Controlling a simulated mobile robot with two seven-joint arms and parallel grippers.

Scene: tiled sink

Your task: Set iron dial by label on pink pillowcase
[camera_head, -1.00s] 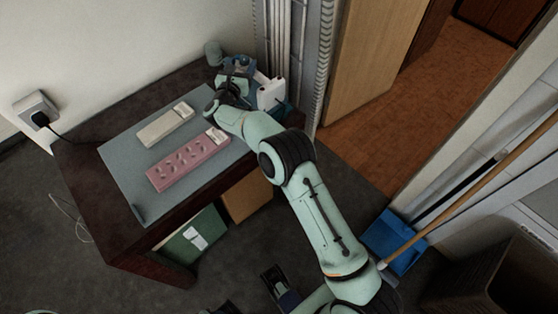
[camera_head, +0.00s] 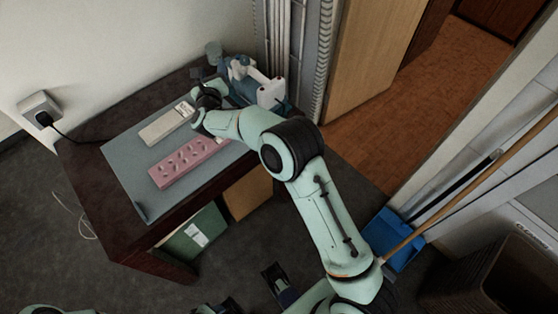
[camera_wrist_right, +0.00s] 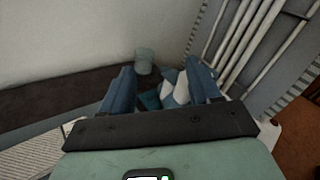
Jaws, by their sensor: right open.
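The pink pillowcase (camera_head: 182,166) lies folded on the grey-blue mat (camera_head: 128,178) on the dark table. Its right end, with the label, is largely covered by my right arm. A blue and white iron (camera_head: 270,94) stands at the table's back right corner; its dial cannot be made out. My right gripper is over the back of the table near the iron, its fingertips unclear in the head view. In the right wrist view its blue fingers (camera_wrist_right: 162,88) are open and empty, with the iron (camera_wrist_right: 178,92) beyond them, apparently apart. Dark parts at the head view's bottom may be my left gripper.
A cream folded cloth (camera_head: 166,124) with a label lies behind the pink one. A plug and cord (camera_head: 42,116) are at the left wall. The mat's front left is bare.

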